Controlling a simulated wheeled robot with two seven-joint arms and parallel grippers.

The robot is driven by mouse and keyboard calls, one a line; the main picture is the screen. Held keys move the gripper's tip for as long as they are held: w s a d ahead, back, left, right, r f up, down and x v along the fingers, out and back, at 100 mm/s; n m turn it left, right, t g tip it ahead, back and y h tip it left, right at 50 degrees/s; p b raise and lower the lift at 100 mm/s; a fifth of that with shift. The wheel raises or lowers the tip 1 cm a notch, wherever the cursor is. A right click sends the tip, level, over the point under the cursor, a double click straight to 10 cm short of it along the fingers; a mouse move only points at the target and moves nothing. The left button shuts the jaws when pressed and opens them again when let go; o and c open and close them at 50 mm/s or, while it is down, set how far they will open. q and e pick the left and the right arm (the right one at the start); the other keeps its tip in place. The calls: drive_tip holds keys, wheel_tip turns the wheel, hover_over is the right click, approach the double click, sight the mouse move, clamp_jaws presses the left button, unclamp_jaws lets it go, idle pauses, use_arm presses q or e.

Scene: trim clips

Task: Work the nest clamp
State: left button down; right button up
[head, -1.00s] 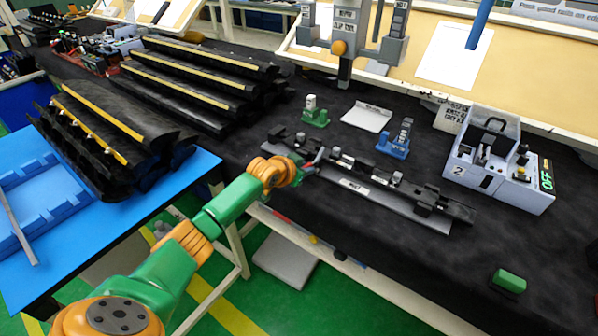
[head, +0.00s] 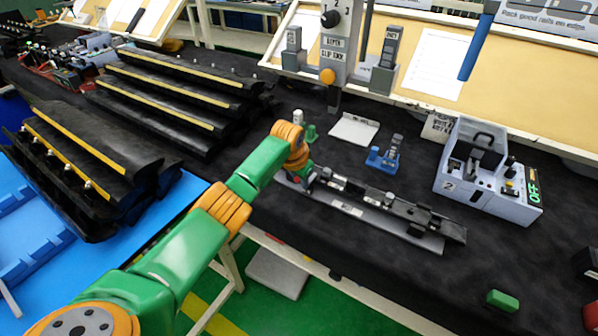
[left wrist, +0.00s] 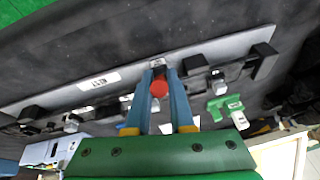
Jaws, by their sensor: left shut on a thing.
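The nest (head: 385,226) is a long grey rail fixture with black and metal blocks, lying on the black bench top. My left gripper (head: 306,177) is at its left part, and my wrist hides that end. In the left wrist view the two blue fingers of my left gripper (left wrist: 159,92) are closed around the red knob of the nest clamp (left wrist: 159,89). The nest rail (left wrist: 200,53) runs across behind the fingers there, with a white label. The clamp's arm and exact position are mostly hidden. My right gripper is not in view.
A grey box with a green OFF display (head: 488,178) stands to the right. A blue stand (head: 384,158) and a white plate (head: 354,129) lie behind the nest. A green block (head: 503,300) is near the front edge. Black rails with yellow strips (head: 165,105) fill the left.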

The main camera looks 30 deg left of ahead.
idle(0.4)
use_arm(q)
drive_tip(key=c, duration=0.8)
unclamp_jaws()
drive_tip(key=shift+w, duration=0.1)
drive_tip(key=v, duration=0.7)
